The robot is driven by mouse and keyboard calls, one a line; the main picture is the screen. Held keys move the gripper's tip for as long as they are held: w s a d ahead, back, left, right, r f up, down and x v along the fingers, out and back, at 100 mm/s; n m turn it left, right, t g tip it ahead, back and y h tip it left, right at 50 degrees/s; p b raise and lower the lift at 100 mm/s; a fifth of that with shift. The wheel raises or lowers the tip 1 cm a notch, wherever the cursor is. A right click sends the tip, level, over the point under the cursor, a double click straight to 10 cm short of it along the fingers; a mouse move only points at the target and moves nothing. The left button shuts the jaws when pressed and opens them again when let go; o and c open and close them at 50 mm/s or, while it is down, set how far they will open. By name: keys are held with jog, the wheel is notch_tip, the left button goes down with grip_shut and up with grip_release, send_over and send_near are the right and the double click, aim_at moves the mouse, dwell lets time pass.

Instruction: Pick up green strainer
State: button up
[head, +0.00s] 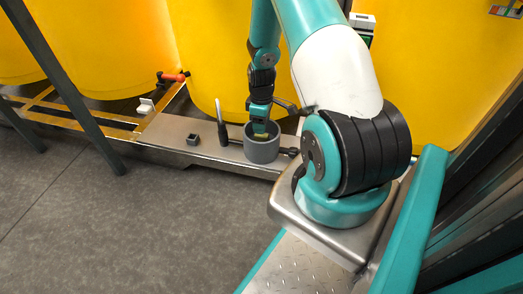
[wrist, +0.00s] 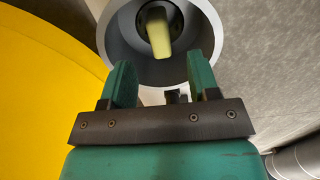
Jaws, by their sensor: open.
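The green strainer (wrist: 159,34) shows in the wrist view as a pale yellow-green bar inside the round grey cup (wrist: 203,22); its lower part is hidden in the dark interior. In the head view a bit of yellow-green (head: 262,136) shows at the mouth of the grey cup (head: 262,152), below my gripper (head: 261,126). In the wrist view my gripper (wrist: 162,78) is open, its two green fingers apart with nothing between them. The bar lies ahead of the gap, roughly centred between the fingers.
The cup stands on a metal skid ledge (head: 170,136). A black-handled lever (head: 221,120) rises close to its left, with a small dark block (head: 193,139) farther left. A black knob (head: 291,152) sits at its right. Yellow tanks (head: 215,60) stand close behind. Floor in front is clear.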

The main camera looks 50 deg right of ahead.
aim_at(261, 136)
jog(key=f+b, duration=0.2)
jog(key=f, duration=0.1)
jog(key=f+b, duration=0.3)
jog(key=f, duration=0.1)
jog(key=shift+w, duration=0.2)
jog(key=shift+r, duration=0.1)
jog(key=shift+c, duration=0.2)
jog(key=c, duration=1)
